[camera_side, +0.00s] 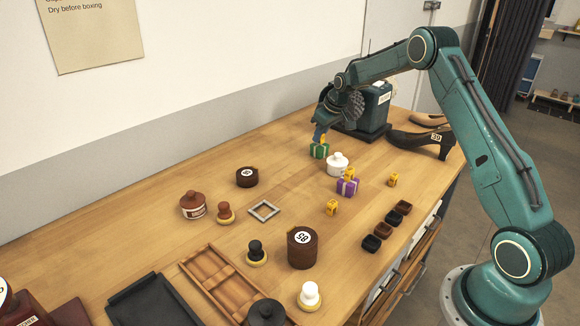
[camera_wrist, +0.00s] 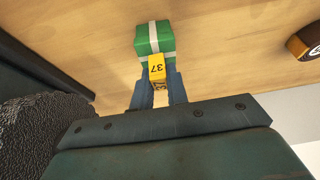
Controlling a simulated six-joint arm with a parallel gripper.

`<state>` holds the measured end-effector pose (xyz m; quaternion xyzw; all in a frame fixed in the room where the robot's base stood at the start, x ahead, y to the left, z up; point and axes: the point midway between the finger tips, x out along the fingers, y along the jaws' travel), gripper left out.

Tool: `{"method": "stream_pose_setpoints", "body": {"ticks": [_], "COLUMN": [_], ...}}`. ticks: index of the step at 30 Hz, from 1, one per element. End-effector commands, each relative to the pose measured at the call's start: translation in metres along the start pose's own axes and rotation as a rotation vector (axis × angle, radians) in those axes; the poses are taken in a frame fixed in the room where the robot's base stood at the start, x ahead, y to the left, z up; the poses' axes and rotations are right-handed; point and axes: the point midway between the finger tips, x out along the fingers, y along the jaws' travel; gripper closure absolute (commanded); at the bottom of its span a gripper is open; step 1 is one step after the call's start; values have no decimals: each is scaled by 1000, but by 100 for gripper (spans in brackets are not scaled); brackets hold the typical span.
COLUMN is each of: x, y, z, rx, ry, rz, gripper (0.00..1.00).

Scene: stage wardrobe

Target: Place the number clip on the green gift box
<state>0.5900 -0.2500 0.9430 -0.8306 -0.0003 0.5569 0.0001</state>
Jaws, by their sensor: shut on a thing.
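The green gift box (camera_side: 319,151) with a white ribbon stands on the far part of the bench. It also shows in the wrist view (camera_wrist: 148,33). My gripper (camera_side: 320,138) is right above the box, pointing down. In the wrist view my gripper (camera_wrist: 158,88) is shut on a yellow number clip (camera_wrist: 157,72) marked 37. The clip overlaps the near edge of the box top in that view; I cannot tell whether they touch. In the side view the clip is mostly hidden by the fingers.
A white lidded jar (camera_side: 337,164) stands close right of the green box. A purple gift box (camera_side: 347,188) carries a yellow clip; loose yellow clips (camera_side: 332,207) lie nearby. Bench left of the box is clear.

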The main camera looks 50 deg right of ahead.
Motion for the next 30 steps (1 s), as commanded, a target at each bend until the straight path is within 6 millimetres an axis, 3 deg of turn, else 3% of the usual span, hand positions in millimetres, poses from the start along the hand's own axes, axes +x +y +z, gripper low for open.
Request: {"method": "stream_pose_setpoints", "body": {"ticks": [15, 16, 18, 30], "x": [6, 6, 6, 4], "y": [0, 0, 0, 0], "z": [2, 2, 2, 1], "rx": [0, 0, 0, 0], "ry": [0, 1, 1, 1], "rz": [1, 1, 1, 1], "gripper": [100, 79, 65, 63]}}
